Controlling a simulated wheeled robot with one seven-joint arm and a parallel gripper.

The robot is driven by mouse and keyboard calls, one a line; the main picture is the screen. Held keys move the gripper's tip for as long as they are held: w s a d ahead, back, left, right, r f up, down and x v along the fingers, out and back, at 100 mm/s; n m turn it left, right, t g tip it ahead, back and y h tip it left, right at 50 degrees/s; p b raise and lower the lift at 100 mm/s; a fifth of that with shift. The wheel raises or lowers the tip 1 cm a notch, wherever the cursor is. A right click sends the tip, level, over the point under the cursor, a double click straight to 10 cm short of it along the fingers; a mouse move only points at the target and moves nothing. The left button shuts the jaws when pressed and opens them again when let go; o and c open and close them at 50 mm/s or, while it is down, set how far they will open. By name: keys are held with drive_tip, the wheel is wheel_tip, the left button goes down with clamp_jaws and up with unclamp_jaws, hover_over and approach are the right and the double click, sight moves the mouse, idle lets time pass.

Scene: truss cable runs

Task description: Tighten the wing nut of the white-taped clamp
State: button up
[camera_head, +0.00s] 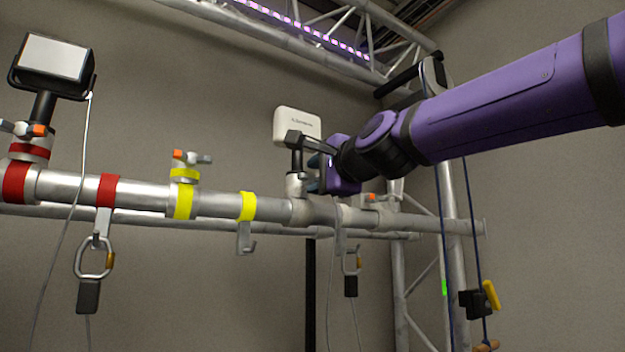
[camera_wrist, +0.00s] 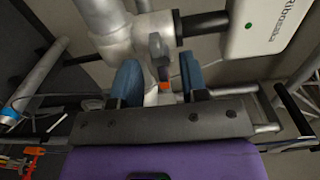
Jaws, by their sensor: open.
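The white-taped clamp (camera_head: 297,186) sits on the silver truss tube, with a white box (camera_head: 297,124) on a dark post above it. In the wrist view its pale collar (camera_wrist: 137,38) is at the top. A wing nut (camera_wrist: 158,52) with a grey wing and an orange tip (camera_wrist: 165,87) shows in front of it. My gripper (camera_wrist: 160,80) is open, with one blue finger on each side of the wing nut. Contact cannot be made out. In the head view my gripper (camera_head: 322,172) is just right of the clamp and hides the nut.
The truss tube (camera_head: 135,192) runs left with a yellow-taped clamp (camera_head: 184,195) and a red-taped clamp (camera_head: 18,180). A carabiner (camera_head: 95,260) and cables hang below. An upright truss (camera_head: 398,270) stands behind. A yellow-handled item (camera_head: 491,296) hangs at right.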

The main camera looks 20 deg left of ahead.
drive_tip(key=v, duration=0.8)
drive_tip(key=shift+s+d, duration=0.1)
drive_tip(key=shift+s, duration=0.05)
drive_tip(key=s+d+f+n+g+h, duration=0.1)
drive_tip(key=s+d+f+n+h, duration=0.2)
drive_tip(key=d+f, duration=0.8)
drive_tip(key=s+d+f+n+g+h, duration=0.1)
drive_tip(key=d+f+n+h, duration=0.3)
drive_tip(key=d+f, duration=0.7)
drive_tip(key=s+d+f+n+g+h, duration=0.1)
drive_tip(key=s+d+f+g+h, duration=0.3)
drive_tip(key=s+d+f, duration=1)
drive_tip(key=d+f+h, duration=0.2)
drive_tip(key=d, duration=0.2)
drive_tip(key=shift+s+d+h, duration=0.25)
drive_tip(key=shift+h, duration=0.15)
drive_tip(key=shift+a, duration=0.1)
